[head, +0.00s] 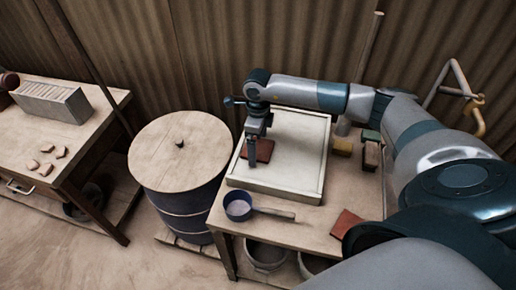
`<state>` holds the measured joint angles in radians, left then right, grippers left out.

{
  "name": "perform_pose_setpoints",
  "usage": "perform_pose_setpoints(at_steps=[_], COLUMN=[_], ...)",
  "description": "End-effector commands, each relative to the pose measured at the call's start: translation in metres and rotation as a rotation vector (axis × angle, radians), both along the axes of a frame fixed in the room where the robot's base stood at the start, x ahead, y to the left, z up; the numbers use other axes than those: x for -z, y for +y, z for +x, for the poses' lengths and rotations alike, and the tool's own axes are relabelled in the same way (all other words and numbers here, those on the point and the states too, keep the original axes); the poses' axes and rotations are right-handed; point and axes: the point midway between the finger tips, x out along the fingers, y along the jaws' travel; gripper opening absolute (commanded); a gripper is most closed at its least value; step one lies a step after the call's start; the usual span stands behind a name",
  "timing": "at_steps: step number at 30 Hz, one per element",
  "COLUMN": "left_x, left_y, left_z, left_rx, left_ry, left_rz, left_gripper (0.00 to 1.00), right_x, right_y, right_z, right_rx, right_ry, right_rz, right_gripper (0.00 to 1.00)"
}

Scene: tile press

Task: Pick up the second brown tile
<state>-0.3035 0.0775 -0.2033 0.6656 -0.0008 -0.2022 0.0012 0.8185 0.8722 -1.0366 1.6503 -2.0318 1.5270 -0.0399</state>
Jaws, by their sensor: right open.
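One brown tile (264,151) lies flat at the left side of a pale, shallow, rimmed tray (315,185) on the work table. Another brown tile (346,223) lies on the bare table at its front right. My right gripper (252,163) points down over the tile in the tray, and its fingers cover part of that tile. The gripper is open; I cannot tell whether its fingers touch the tile. My left gripper is not in view.
A blue pan (239,207) with a wooden handle sits at the table's front. Small blocks, one yellowish (343,146), stand right of the tray. A lidded barrel (180,152) stands left. A farther table (85,140) holds a grey ridged block (52,103) and several small pieces.

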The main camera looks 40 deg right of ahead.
Motion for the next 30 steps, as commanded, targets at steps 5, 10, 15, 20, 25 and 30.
perform_pose_setpoints(at_steps=[5, 10, 15, 20, 25, 30], left_x=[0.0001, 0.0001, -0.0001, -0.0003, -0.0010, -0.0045], left_y=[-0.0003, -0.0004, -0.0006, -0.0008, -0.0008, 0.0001], left_z=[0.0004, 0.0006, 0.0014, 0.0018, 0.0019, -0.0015], left_rx=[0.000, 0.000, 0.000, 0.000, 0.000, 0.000], left_ry=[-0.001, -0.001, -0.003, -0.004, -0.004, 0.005], left_rz=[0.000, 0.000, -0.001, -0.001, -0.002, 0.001], left_gripper=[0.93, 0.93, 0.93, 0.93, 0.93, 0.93], right_x=[0.0000, -0.0002, -0.0002, -0.0008, -0.0019, -0.0095], right_y=[0.0001, 0.0000, 0.0000, 0.0000, -0.0001, -0.0001], right_z=[-0.0001, 0.0000, 0.0000, 0.0003, 0.0003, 0.0005], right_rx=[0.000, 0.000, 0.000, 0.001, 0.001, 0.001], right_ry=[0.000, 0.000, 0.000, -0.001, -0.001, -0.001], right_rz=[0.000, 0.000, 0.000, 0.001, 0.000, 0.000], right_gripper=[0.97, 0.92, 0.51, 0.45, 0.45, 0.45])
